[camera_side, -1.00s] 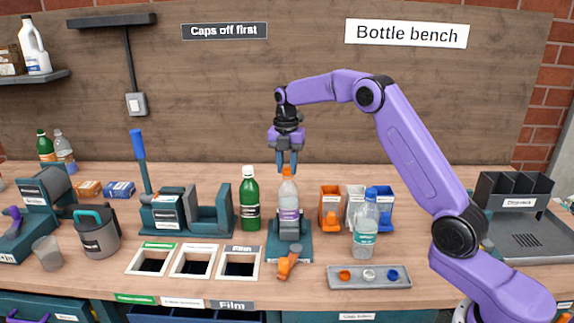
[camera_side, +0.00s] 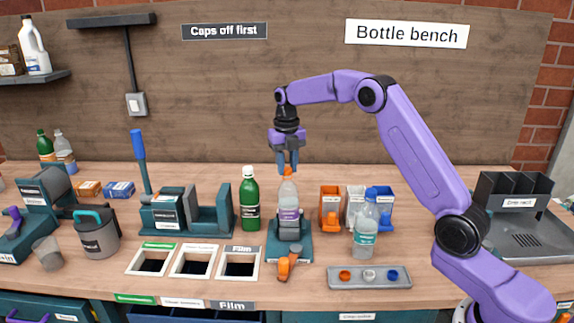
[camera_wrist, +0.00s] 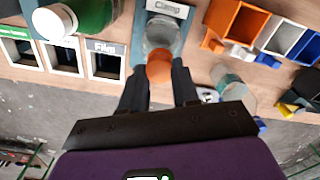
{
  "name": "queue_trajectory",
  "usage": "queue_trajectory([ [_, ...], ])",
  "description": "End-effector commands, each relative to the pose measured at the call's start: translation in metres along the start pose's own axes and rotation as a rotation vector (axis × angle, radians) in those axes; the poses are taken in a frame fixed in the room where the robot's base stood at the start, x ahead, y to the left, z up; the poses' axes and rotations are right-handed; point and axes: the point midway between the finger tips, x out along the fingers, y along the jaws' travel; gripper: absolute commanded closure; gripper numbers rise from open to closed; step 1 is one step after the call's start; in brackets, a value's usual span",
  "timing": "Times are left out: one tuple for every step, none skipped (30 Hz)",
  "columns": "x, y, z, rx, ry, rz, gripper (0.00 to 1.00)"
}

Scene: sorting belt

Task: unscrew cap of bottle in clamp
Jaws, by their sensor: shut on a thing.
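A clear bottle (camera_side: 288,202) with a pale label stands upright in the teal clamp (camera_side: 290,250), which has an orange handle (camera_side: 287,264) at its front. Its orange cap (camera_side: 288,172) is on the bottle's neck. My gripper (camera_side: 288,168) points straight down over the bottle, with its fingers shut on the cap. In the wrist view the orange cap (camera_wrist: 159,66) shows between the two dark fingers of my gripper (camera_wrist: 159,82), with the clear bottle (camera_wrist: 160,36) beyond it. The exact finger contact is partly hidden.
A green bottle (camera_side: 250,203) with a white cap stands close left of the clamp. A clear bottle with a blue cap (camera_side: 366,230) stands to the right, by the orange bin (camera_side: 330,208). A grey tray (camera_side: 369,284) holding caps lies in front of it.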

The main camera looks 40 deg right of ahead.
Motion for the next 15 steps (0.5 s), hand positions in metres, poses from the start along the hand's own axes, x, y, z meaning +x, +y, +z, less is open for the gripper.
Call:
queue_trajectory([
  [-0.0008,-0.0008,0.0017,-0.053,-0.008,0.000,0.99],
  [-0.0009,-0.0005,0.0016,-0.089,-0.008,0.000,0.99],
  [-0.0009,-0.0003,0.0016,-0.137,-0.009,0.000,0.99],
  [-0.0008,-0.0009,0.0019,-0.158,-0.009,0.000,0.99],
  [-0.0006,-0.0012,0.0020,-0.174,-0.009,0.000,0.99],
  [-0.0005,-0.0011,0.0020,-0.197,-0.010,0.000,0.99],
  [-0.0006,-0.0010,0.0020,-0.210,-0.010,0.000,0.99],
  [-0.0007,-0.0007,0.0019,-0.223,-0.010,0.000,0.99],
  [-0.0008,-0.0008,0.0019,-0.234,-0.011,0.000,0.99],
  [-0.0008,-0.0007,0.0019,-0.239,-0.011,0.000,0.99],
  [-0.0009,-0.0005,0.0018,-0.243,-0.011,0.000,0.99],
  [-0.0009,-0.0002,0.0016,-0.246,-0.011,0.000,0.99],
  [-0.0010,-0.0001,0.0016,-0.247,-0.011,0.000,0.99],
  [-0.0010,0.0000,0.0016,-0.246,-0.011,0.000,0.99],
  [-0.0010,0.0000,0.0015,-0.246,-0.011,0.000,0.99],
])
